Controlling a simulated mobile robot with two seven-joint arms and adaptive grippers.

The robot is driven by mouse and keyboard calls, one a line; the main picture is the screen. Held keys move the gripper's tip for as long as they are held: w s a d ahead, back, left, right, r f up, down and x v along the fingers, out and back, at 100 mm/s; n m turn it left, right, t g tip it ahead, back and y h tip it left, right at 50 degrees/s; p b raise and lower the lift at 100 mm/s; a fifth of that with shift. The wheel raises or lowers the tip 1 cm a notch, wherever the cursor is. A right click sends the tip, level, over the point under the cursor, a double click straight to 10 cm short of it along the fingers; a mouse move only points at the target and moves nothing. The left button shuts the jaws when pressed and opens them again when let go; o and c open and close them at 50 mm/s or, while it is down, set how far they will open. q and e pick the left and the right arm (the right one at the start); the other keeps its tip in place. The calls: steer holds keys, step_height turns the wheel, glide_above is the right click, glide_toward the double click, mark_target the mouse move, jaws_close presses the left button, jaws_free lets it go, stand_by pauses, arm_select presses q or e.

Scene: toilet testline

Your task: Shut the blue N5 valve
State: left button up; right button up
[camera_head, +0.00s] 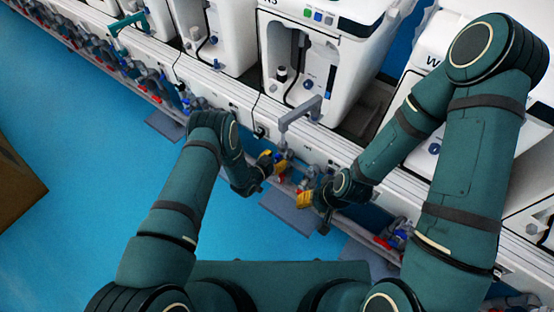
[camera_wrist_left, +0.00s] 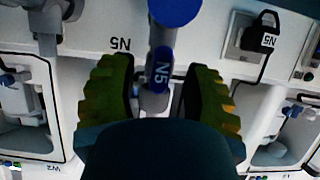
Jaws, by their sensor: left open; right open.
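The blue N5 valve (camera_wrist_left: 162,68), with a white N5 label, shows upside down in the left wrist view on a grey pipe. A round blue part (camera_wrist_left: 175,8) sits just above it in the picture. My left gripper (camera_wrist_left: 160,72) is open, with one yellow-green finger on each side of the valve and gaps visible between. In the head view my left gripper (camera_head: 271,161) is at the row of pipes below the machine front; the valve is too small to make out there. My right gripper (camera_head: 306,199) is open, to the right of the left one, near the same row.
White machines (camera_head: 305,60) stand behind a white rail (camera_head: 215,92). A grey handle (camera_head: 299,113) sticks out above my left gripper. More valves with red and blue parts (camera_head: 395,235) line the row.

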arm_select(q)
steer(key=shift+w+d+f, duration=0.2)
steer(key=shift+w+d, duration=0.1)
steer(key=shift+w, duration=0.15)
jaws_close()
